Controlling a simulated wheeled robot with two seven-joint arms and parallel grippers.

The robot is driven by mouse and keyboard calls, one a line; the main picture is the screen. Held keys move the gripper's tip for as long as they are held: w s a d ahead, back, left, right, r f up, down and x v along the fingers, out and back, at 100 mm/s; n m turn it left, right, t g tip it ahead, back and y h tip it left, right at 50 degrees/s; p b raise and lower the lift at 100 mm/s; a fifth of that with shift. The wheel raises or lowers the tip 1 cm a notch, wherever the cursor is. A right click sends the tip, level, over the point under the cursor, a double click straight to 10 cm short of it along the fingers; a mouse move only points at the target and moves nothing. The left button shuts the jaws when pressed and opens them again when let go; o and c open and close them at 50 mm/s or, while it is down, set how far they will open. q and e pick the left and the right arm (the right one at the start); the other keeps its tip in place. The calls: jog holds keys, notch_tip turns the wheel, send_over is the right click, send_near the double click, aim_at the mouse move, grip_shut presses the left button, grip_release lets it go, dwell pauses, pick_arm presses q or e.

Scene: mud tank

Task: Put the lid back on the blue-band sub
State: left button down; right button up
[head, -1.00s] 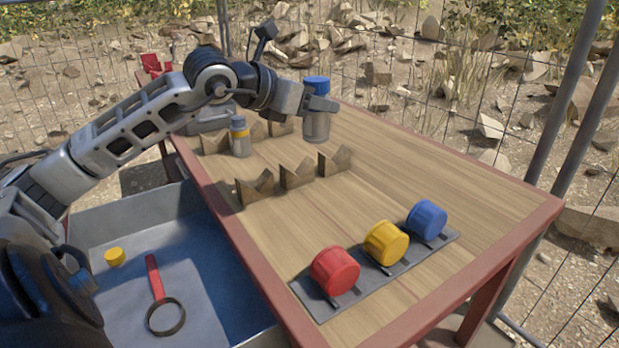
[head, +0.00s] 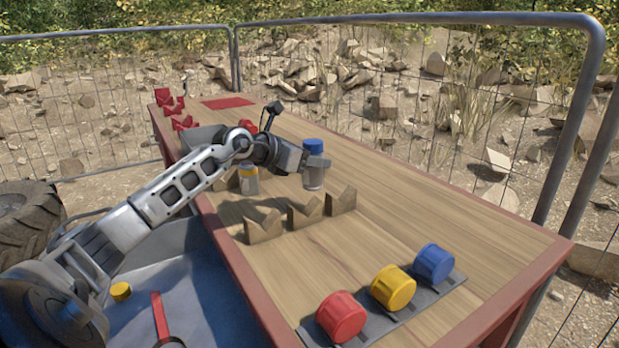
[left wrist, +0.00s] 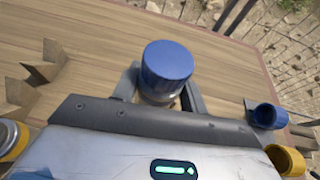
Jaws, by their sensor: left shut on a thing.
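My left gripper (head: 322,163) is shut on a grey cylindrical container (head: 312,180) with a blue top (head: 314,147). The container is upright over the far half of the wooden table, beyond the notched wooden stands. I cannot tell whether its bottom touches the table. In the left wrist view the blue top (left wrist: 166,65) sits above the fingers, and the lower body is mostly hidden. A large blue cap-like piece (head: 434,263) rests on a grey strip at the near right. My right gripper is not in view.
A yellow-banded container (head: 248,180) stands left of the held one. Notched wooden stands (head: 304,212) lie nearer. Red (head: 341,317) and yellow (head: 393,288) pieces share the strip. A small yellow cap (head: 121,291) and a red-handled tool (head: 160,316) lie in the blue-grey tray.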

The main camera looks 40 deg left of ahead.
aim_at(307, 179)
pick_arm(q)
jog(key=shift+w+a+f, duration=0.4)
jog(key=shift+a+f, duration=0.1)
jog(key=shift+f, duration=0.15)
jog(key=shift+w+a+f, duration=0.35)
jog(key=shift+a+f, duration=0.15)
jog(key=shift+f, duration=0.1)
jog(key=shift+w+a+f+b, duration=0.1)
jog(key=shift+f+b, duration=0.1)
jog(key=shift+f, duration=0.7)
jog(key=shift+w+a+f+b, duration=0.1)
jog(key=shift+f+b, duration=0.05)
jog(key=shift+f, duration=0.75)
jog(key=shift+f, duration=0.15)
jog(key=c, duration=0.8)
grip_release()
jog(key=shift+f, duration=0.1)
jog(key=shift+o, duration=0.2)
jog(key=shift+r, duration=0.25)
jog(key=shift+s, duration=0.4)
jog(key=v, duration=1.1)
